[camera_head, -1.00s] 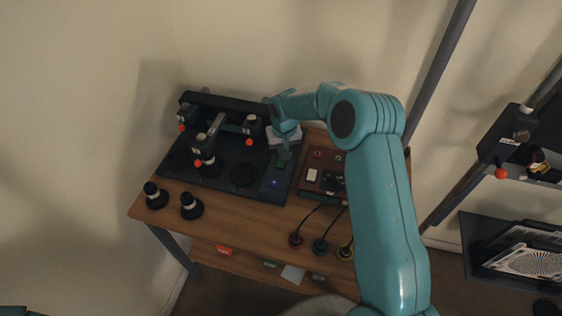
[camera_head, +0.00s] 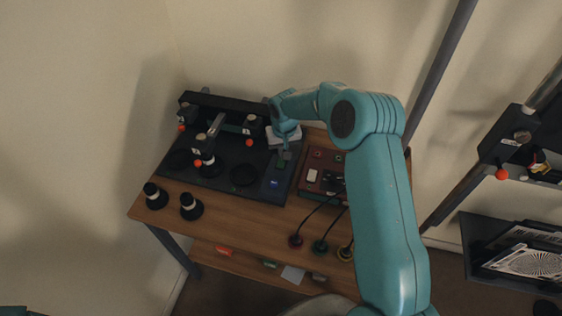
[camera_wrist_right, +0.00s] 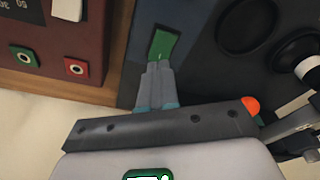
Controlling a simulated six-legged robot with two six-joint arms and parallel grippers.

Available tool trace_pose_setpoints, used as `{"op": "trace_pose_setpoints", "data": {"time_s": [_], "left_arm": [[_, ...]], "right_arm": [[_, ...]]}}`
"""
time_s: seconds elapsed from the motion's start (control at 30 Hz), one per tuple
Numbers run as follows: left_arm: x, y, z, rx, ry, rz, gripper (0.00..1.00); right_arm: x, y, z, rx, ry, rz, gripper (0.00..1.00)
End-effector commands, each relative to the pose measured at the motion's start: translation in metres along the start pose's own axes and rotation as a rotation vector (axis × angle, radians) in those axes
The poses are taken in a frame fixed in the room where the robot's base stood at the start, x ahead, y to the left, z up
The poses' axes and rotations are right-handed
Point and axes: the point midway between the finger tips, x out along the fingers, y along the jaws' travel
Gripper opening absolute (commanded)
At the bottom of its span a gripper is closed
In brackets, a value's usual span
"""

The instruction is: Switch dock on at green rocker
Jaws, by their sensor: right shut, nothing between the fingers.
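The green rocker (camera_head: 281,163) is on the right-hand strip of the black dock (camera_head: 213,178), above a small blue panel (camera_head: 274,183). In the right wrist view the rocker (camera_wrist_right: 163,44) shows as a green rectangle set in a dark blue plate. My right gripper (camera_head: 285,147) is over this strip, at the rocker's far side. In the wrist view its fingers (camera_wrist_right: 157,68) are together and empty, with their tips at the rocker's near edge. I cannot tell whether they touch it. My left gripper is not in view.
Black clamps with orange knobs (camera_head: 249,143) stand on the dock close left of my right gripper. A dark red box (camera_head: 313,175) with cables is to the right. Two black-and-white cylinders (camera_head: 190,205) stand at the wooden table's (camera_head: 237,222) front left.

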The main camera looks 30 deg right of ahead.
Motion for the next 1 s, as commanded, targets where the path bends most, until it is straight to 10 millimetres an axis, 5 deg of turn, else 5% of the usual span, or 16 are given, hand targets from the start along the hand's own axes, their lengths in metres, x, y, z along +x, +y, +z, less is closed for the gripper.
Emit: {"op": "trace_pose_setpoints", "data": {"time_s": [1.0], "left_arm": [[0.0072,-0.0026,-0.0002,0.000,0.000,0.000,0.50]], "right_arm": [[0.0083,0.0000,0.0013,0.000,0.000,0.000,0.00]]}}
